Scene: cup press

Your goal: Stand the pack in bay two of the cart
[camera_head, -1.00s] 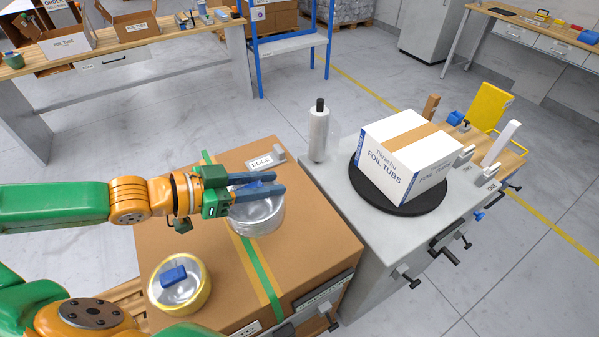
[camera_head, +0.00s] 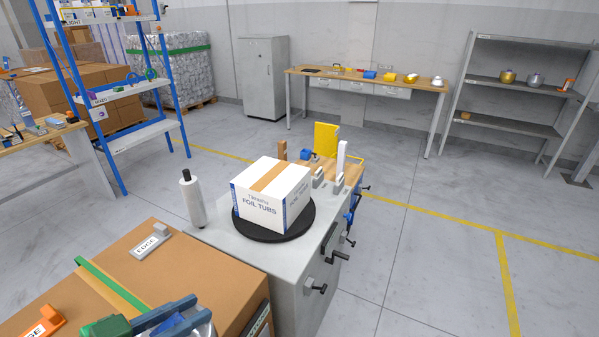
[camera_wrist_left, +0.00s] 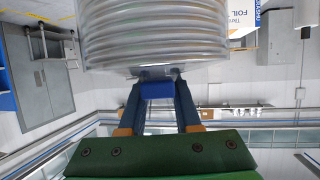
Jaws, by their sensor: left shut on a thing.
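My left gripper (camera_head: 201,308) is at the bottom edge of the head view, over the cardboard-topped stand. In the left wrist view its two blue fingers (camera_wrist_left: 161,82) are shut on the blue tab (camera_wrist_left: 157,91) of a clear, ridged round pack (camera_wrist_left: 153,35). A sliver of the silvery pack (camera_head: 204,330) shows below the fingers in the head view; most is cut off. I cannot tell whether it touches the cardboard. No bay marked two can be made out, and I cannot tell which thing is the cart. My right gripper is out of view.
A white FOIL TUBS box (camera_head: 272,196) sits on a black turntable (camera_head: 300,226) on the grey cabinet, beside a wrapped roll (camera_head: 193,199). A wood-topped surface with a yellow panel (camera_head: 325,139) stands behind. A blue rack (camera_head: 122,91) is left. Open floor (camera_head: 430,255) lies right.

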